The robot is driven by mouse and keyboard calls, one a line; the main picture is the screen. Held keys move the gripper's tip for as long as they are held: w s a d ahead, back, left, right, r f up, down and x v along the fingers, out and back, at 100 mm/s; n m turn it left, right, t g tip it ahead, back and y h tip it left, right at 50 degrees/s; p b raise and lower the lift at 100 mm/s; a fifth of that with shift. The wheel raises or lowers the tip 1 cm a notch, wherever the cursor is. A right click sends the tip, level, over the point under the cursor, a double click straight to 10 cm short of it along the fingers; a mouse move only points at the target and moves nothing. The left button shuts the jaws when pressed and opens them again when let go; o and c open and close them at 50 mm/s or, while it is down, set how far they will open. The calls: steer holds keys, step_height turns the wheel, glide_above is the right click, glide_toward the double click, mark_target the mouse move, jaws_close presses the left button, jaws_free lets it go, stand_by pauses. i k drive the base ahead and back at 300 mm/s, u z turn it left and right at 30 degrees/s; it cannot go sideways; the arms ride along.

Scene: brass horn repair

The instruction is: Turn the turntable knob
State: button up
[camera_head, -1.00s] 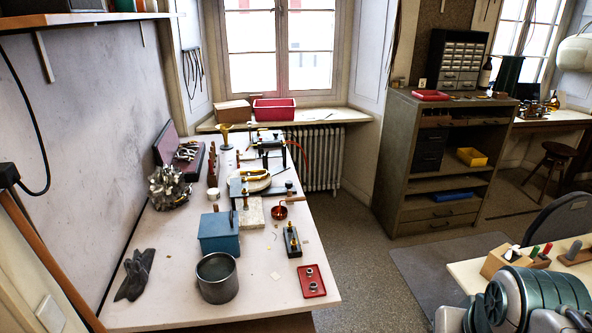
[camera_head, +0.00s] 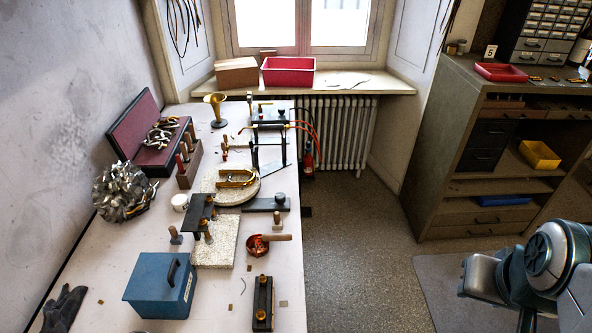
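The turntable (camera_head: 245,194) is a pale round disc on the workbench, with a bent brass horn part (camera_head: 236,179) lying on it. A dark flat bar (camera_head: 262,206) extends to the right from the disc's front edge. A small dark knob (camera_head: 280,198) stands up at the bar's right end, near the bench's right edge. Only links of my arm show at the lower right, across the floor gap from the bench. My gripper's fingers are not visible, and nothing touches the knob.
A stone slab (camera_head: 226,245) and a blue box (camera_head: 162,286) stand nearer. A clamp frame (camera_head: 270,147) with orange hoses is behind. Open floor (camera_head: 350,240) lies right of the bench, before a shelf cabinet (camera_head: 470,140).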

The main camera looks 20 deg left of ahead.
mark_target(280, 197)
steer(key=u, duration=0.2)
steer(key=i, duration=1.95)
steer(key=u, duration=3.3)
steer(key=k, duration=0.95)
steer(key=z, duration=0.8)
steer(key=i, duration=1)
